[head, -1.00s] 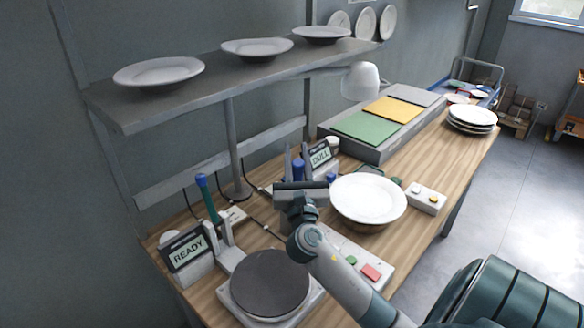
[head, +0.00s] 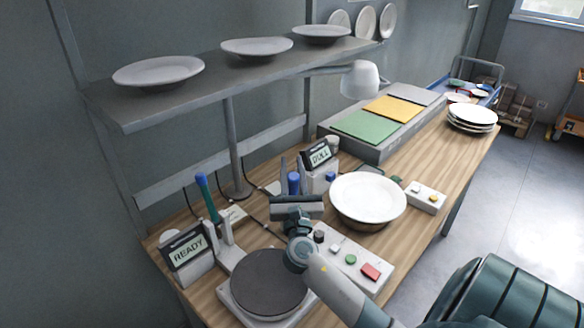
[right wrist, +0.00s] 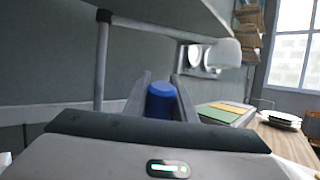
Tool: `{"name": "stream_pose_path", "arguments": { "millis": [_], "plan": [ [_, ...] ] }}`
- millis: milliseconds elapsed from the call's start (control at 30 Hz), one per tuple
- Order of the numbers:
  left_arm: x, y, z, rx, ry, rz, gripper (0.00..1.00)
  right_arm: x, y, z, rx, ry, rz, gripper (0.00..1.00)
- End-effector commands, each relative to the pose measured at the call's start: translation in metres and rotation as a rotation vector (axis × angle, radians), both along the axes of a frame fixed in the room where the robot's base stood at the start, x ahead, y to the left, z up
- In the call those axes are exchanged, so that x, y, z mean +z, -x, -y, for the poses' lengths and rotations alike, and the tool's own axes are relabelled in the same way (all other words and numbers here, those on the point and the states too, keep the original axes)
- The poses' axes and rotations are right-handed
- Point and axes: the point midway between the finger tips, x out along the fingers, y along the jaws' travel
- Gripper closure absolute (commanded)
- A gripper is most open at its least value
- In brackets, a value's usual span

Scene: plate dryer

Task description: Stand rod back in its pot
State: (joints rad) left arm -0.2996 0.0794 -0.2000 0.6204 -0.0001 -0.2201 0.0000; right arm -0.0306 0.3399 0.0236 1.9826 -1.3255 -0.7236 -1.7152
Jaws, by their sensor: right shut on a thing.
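My right gripper (head: 292,180) is over the middle of the bench, its fingers pointing away towards the wall. It is shut on a blue-ended rod (head: 293,186). In the right wrist view the rod's blue end (right wrist: 160,100) shows between the two grey fingers; the rest of the rod is hidden behind the gripper body. A second rod, green with a blue top (head: 207,198), leans at the left by the READY sign. I cannot make out a pot for certain. My left gripper is not in view.
A dark round plate (head: 268,281) on a white base lies at front left, beside the READY sign (head: 188,250). A white bowl (head: 368,197), a button panel (head: 352,262) and the DULL sign (head: 319,155) are close to the right. A shelf (head: 240,75) with plates overhangs the back.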

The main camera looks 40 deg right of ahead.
Motion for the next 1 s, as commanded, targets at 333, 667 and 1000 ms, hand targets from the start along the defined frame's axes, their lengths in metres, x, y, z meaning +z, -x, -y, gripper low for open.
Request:
{"name": "stream_pose_path", "arguments": {
  "millis": [333,667,1000],
  "plan": [
    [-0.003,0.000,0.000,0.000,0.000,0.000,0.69,-0.003,0.000,0.000,0.000,-0.001,0.001,1.00],
    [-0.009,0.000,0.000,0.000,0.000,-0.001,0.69,-0.011,0.000,0.000,0.000,-0.001,0.001,1.00],
    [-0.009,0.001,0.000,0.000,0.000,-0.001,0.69,-0.011,0.000,0.000,0.000,-0.001,0.001,0.57]
  ]
}}
